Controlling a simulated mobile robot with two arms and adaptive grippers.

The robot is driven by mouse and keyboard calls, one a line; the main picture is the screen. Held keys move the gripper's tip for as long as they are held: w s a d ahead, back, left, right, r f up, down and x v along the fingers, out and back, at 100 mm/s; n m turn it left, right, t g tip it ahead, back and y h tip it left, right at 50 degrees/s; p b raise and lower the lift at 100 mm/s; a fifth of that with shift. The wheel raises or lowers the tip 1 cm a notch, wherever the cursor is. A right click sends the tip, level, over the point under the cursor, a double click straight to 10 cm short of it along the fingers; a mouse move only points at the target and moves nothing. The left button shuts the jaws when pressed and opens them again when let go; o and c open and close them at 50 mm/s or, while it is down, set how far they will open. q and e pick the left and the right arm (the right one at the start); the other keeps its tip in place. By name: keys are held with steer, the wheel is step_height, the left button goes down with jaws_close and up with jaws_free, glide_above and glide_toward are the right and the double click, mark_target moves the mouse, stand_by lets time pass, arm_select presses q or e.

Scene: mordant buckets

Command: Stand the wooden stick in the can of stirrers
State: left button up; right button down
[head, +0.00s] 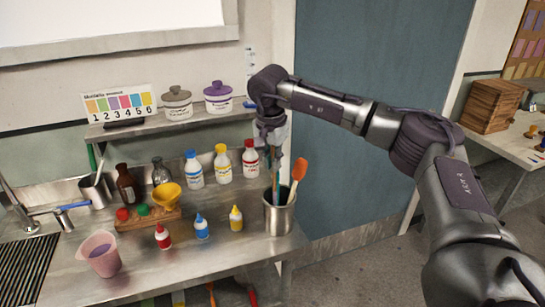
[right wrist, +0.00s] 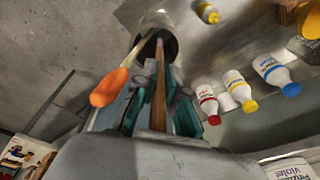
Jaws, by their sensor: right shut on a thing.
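The metal can of stirrers (head: 279,217) stands near the right end of the steel counter. It also shows in the right wrist view (right wrist: 168,42). My right gripper (head: 272,150) is above the can, pointing down. In the right wrist view, my right gripper (right wrist: 159,100) is shut on the brown wooden stick (right wrist: 158,85). The stick's lower end reaches the can's mouth and appears to be inside it, roughly upright. An orange spatula (head: 299,169) leans in the can beside the held stick; its head (right wrist: 108,87) is close to my fingers. My left gripper is not in view.
Red, blue and yellow dropper bottles (head: 201,227) stand left of the can. White bottles with coloured caps (head: 222,163) stand behind it, near my gripper. A pink beaker (head: 99,255) is at the front left. The floor right of the counter is clear.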

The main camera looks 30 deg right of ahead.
mark_target(273, 179)
steer(key=shift+w+d+f+b, duration=0.15)
steer(key=shift+f+b, duration=0.35)
steer(key=shift+f, duration=0.65)
steer(key=shift+w+d+f+b, duration=0.1)
steer(key=shift+f+b, duration=0.35)
steer(key=shift+f, duration=0.7)
steer(key=c, duration=1.2)
jaws_free()
steer(key=shift+o, duration=0.2)
steer(key=r, duration=0.4)
steer(key=a+r, duration=0.1)
steer(key=r, duration=0.3)
steer(key=s+r, duration=0.1)
steer(key=r, duration=0.2)
steer(key=shift+s+a+r, duration=0.1)
steer(key=shift+a+r, duration=0.1)
steer(key=shift+r, duration=0.2)
